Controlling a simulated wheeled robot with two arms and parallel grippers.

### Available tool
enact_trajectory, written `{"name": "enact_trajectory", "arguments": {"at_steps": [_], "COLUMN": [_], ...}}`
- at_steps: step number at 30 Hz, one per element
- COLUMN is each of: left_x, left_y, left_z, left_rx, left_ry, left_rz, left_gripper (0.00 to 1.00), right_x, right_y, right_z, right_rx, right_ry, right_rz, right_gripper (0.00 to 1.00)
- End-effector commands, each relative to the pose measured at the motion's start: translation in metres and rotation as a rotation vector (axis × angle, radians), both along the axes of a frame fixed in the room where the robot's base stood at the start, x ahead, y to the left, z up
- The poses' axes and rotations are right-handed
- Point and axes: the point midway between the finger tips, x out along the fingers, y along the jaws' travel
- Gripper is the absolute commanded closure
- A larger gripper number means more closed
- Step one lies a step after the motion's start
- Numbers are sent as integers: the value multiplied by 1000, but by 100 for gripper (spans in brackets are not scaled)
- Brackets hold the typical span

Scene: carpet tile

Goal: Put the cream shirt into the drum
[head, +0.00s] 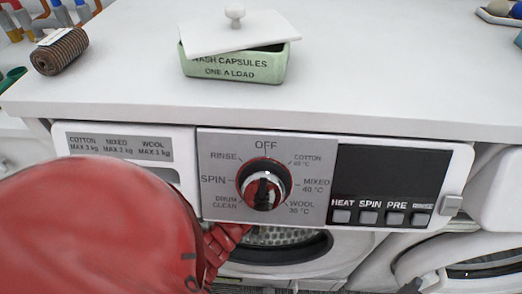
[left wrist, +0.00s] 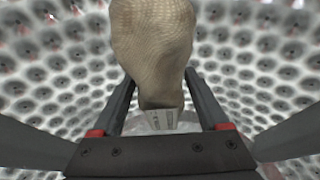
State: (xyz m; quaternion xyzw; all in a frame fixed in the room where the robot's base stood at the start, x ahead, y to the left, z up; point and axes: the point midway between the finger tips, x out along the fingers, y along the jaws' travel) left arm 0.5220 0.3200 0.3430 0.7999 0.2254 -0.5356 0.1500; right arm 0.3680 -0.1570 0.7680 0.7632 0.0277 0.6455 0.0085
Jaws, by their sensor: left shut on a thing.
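The cream shirt (left wrist: 152,45) is a bunched, woven, beige cloth in the left wrist view. My left gripper (left wrist: 160,92) is shut on it, with a dark finger on each side of its lower end. The drum (left wrist: 245,60) surrounds them with a pale metal wall full of round dimples. A strip of the drum (head: 285,237) shows in the head view through the washer's round opening, below the control panel. My red left arm reaches down toward that opening. The left gripper and the shirt are hidden there. My right gripper is in neither view.
The control panel has a black and red dial (head: 263,185) and several buttons. A green capsule box (head: 235,65) with a tilted white lid and a brown roll (head: 59,51) rest on the white worktop (head: 390,70). A round white door (head: 440,262) is at lower right.

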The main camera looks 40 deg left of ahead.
Motion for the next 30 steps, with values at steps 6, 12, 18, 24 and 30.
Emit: {"name": "enact_trajectory", "arguments": {"at_steps": [6,12,18,24,30], "left_x": [0,0,0,0,-2], "left_y": [0,0,0,0,-2], "left_z": [-7,-11,-11,-10,10], "left_rx": [1,1,0,1,0], "left_ry": [0,1,0,1,-1], "left_rz": [0,-1,-1,-1,0], "left_gripper": [88,88,0,0,0], "right_x": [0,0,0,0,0], "right_y": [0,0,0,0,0], "right_z": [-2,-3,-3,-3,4], "right_rx": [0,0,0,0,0], "right_ry": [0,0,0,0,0], "right_rz": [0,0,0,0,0], "right_gripper": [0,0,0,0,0]}}
